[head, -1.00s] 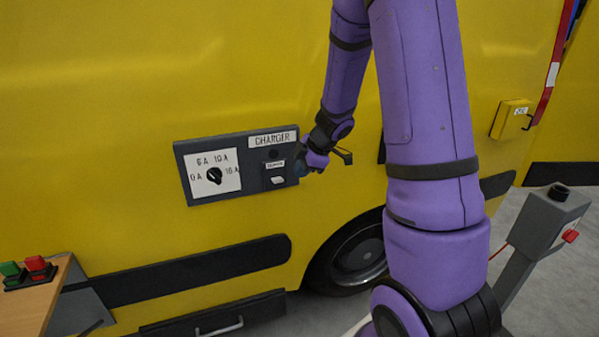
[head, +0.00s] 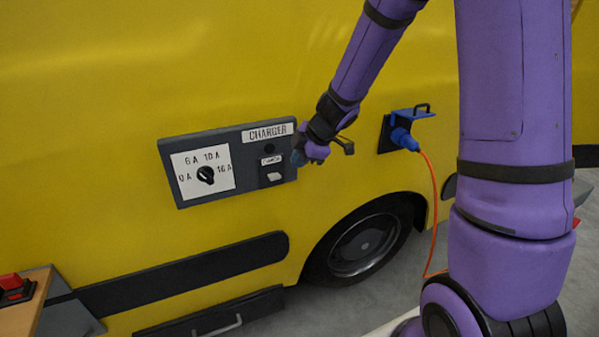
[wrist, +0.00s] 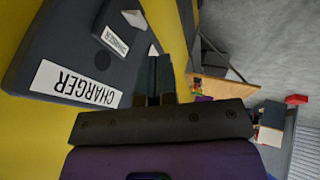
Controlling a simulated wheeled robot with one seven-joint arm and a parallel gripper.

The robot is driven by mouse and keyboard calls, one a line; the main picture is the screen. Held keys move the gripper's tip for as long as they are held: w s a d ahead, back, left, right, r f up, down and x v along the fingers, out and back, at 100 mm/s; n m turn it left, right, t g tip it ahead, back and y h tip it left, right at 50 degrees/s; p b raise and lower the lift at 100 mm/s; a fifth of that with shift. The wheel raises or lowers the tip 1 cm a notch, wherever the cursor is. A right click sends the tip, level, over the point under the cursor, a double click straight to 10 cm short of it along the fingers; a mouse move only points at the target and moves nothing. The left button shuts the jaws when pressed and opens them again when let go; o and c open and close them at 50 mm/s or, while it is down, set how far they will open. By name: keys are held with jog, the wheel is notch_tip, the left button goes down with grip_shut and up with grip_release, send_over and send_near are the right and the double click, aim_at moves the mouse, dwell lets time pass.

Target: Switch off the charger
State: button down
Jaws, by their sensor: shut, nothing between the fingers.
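The charger panel (head: 222,190) is a dark grey box on the yellow vehicle side, with a CHARGER label (head: 268,132) at its upper right. A white rocker switch (head: 274,177) sits at its lower right under a small label. A black rotary knob (head: 205,175) sits on a white dial plate marked 0 A to 16 A. My gripper (head: 297,158) is at the panel's right edge, close to the switch; its fingers are shut and empty. In the wrist view the fingers (wrist: 154,78) show beside the panel and the switch (wrist: 134,19). I cannot tell whether they touch the panel.
A blue plug (head: 404,139) with an orange cable (head: 432,185) sits in a socket right of the panel. A wheel (head: 362,245) is below.

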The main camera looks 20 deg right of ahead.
jog(key=shift+d, duration=0.2)
send_near(274, 184)
notch_tip(274, 184, down, 4)
jog(key=s+a, duration=0.2)
jog(key=shift+w+f, duration=0.3)
jog(key=shift+w, duration=0.8)
jog(key=shift+w+f, duration=0.25)
jog(key=shift+w, duration=0.9)
jog(key=shift+a, duration=0.1)
